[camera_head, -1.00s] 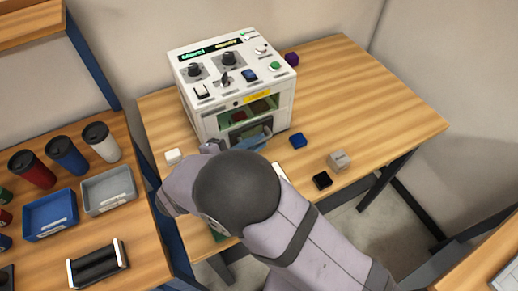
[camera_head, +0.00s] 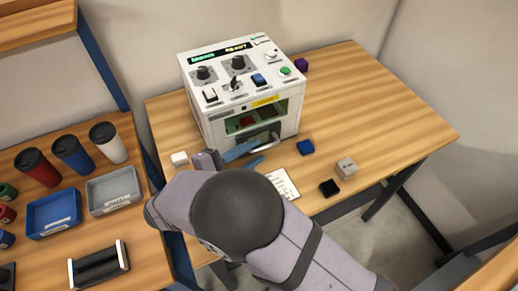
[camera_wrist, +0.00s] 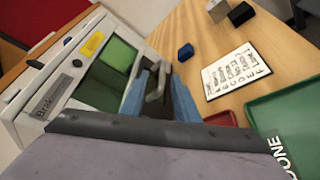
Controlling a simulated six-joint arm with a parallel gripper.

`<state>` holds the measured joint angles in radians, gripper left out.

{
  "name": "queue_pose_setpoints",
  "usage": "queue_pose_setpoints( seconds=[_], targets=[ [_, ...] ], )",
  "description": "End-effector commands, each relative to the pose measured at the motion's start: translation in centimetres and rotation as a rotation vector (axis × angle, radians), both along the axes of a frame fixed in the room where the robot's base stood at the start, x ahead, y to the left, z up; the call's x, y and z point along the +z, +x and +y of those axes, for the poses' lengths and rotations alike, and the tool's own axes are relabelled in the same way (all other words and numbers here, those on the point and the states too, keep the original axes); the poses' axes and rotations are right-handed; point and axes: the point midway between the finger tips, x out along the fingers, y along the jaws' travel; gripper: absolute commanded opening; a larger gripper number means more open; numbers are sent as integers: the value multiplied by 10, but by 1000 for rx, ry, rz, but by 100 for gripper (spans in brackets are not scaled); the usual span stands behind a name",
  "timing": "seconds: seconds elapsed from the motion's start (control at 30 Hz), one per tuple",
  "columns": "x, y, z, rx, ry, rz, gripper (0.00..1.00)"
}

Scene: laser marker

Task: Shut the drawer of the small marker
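The small marker (camera_head: 215,110) is a white box with knobs and buttons on top and a green window in front. It stands on the wooden table. Its grey handle (camera_wrist: 156,86) shows low on the front in the wrist view. My gripper (camera_head: 256,152) is in front of the marker's lower front, its blue fingers apart. In the wrist view my gripper (camera_wrist: 158,84) has the handle between its fingers in the picture, with no clear grip on it. The drawer's lower front is partly hidden by my fingers, and I cannot tell whether it is flush.
A blue block (camera_head: 306,147), a black block (camera_head: 329,188), a grey block (camera_head: 346,169) and a white block (camera_head: 179,158) lie around the marker. A printed card (camera_wrist: 236,72) and a green tray (camera_wrist: 290,125) are near my gripper. The table's right side is clear.

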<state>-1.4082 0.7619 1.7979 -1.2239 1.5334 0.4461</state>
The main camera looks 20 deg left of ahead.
Motion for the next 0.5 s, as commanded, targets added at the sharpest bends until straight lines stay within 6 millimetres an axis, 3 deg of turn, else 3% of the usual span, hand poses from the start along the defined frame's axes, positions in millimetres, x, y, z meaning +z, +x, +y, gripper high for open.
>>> queue_pose_setpoints(
  seconds=[0.2,0.5],
  targets=[
    [5,-25,12,2,1,0,28],
    [8,-34,15,1,0,0,28]
  ],
)
